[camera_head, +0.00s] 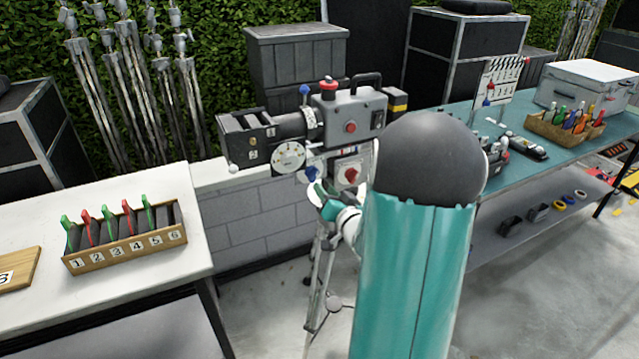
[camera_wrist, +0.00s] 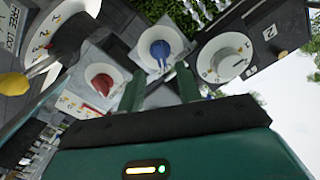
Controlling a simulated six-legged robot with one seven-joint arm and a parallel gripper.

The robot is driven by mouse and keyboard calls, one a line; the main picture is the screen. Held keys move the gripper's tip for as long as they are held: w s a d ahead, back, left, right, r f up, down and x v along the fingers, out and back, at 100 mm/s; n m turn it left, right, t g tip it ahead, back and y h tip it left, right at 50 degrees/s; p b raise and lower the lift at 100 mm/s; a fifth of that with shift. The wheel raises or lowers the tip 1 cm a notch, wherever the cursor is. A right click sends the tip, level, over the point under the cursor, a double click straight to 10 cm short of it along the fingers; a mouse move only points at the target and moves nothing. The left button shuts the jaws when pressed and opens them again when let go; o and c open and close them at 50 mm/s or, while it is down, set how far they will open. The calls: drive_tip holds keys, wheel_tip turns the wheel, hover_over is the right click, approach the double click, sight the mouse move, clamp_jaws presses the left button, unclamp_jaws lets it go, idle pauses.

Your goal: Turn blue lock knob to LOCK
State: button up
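The camera rig (camera_head: 345,110) stands on a tripod in the middle of the head view. Its blue knob (camera_head: 312,173) is low on the rig, close to my gripper (camera_head: 326,202). In the wrist view the blue knob (camera_wrist: 160,50) sits on a round white plate, just beyond the fingertips. My gripper (camera_wrist: 158,78) is open and empty, with its two green fingers apart and the knob showing in the gap between them. The fingers appear not to touch the knob. The lettering around the blue knob is too small to read.
A red knob (camera_wrist: 102,82) is left of the blue one, a white numbered dial (camera_wrist: 225,57) is right, and a yellow knob (camera_wrist: 12,85) is at far left. A white table (camera_head: 120,225) stands left; a teal bench (camera_head: 555,160) stands right.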

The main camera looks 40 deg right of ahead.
drive_tip(key=v, duration=0.7)
drive_tip(key=shift+s+a, duration=0.1)
drive_tip(key=shift+s, duration=0.05)
drive_tip(key=w+a+r+n+g, duration=0.1)
drive_tip(key=a+r+n+g, duration=0.15)
drive_tip(key=a, duration=0.45)
drive_tip(key=w+a+r+n+g, duration=0.2)
drive_tip(key=a+r+g, duration=0.2)
drive_tip(key=a, duration=0.4)
drive_tip(key=s+a+r+n+g+y, duration=0.2)
drive_tip(key=s+a+n+g+y, duration=0.3)
drive_tip(key=s+a, duration=0.9)
drive_tip(key=a, duration=0.3)
drive_tip(key=shift+a+r, duration=0.2)
drive_tip(key=shift+a, duration=0.15)
drive_tip(key=shift+s+d, duration=0.15)
drive_tip(key=shift+d, duration=0.15)
